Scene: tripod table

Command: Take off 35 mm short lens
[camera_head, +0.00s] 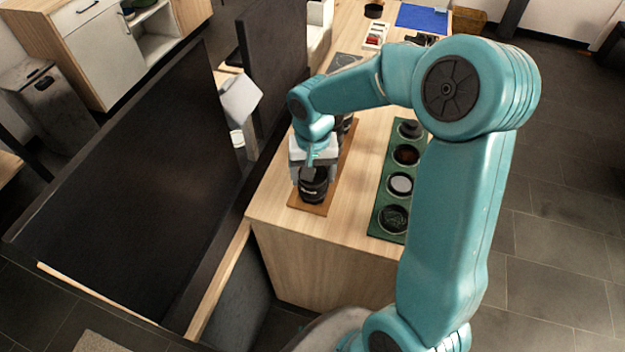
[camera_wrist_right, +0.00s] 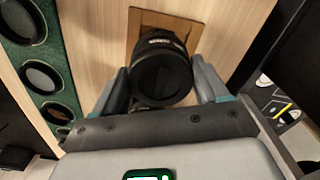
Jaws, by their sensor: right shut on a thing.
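A black lens (camera_head: 314,186) stands at the near end of a brown board on the wooden table. My right gripper (camera_head: 313,168) is over it from above. In the right wrist view the lens (camera_wrist_right: 161,72) sits between the two fingers of the right gripper (camera_wrist_right: 165,88), which are closed on its sides. The board (camera_wrist_right: 190,30) shows beyond the lens. More dark gear stands on the board behind my gripper, mostly hidden by my arm. My left gripper is not in view.
A green tray (camera_head: 378,222) with several round lenses or caps in a row lies right of the board. A dark panel (camera_head: 130,170) stands left of the table. A white box, a blue mat (camera_head: 422,18) and small items lie at the far end.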

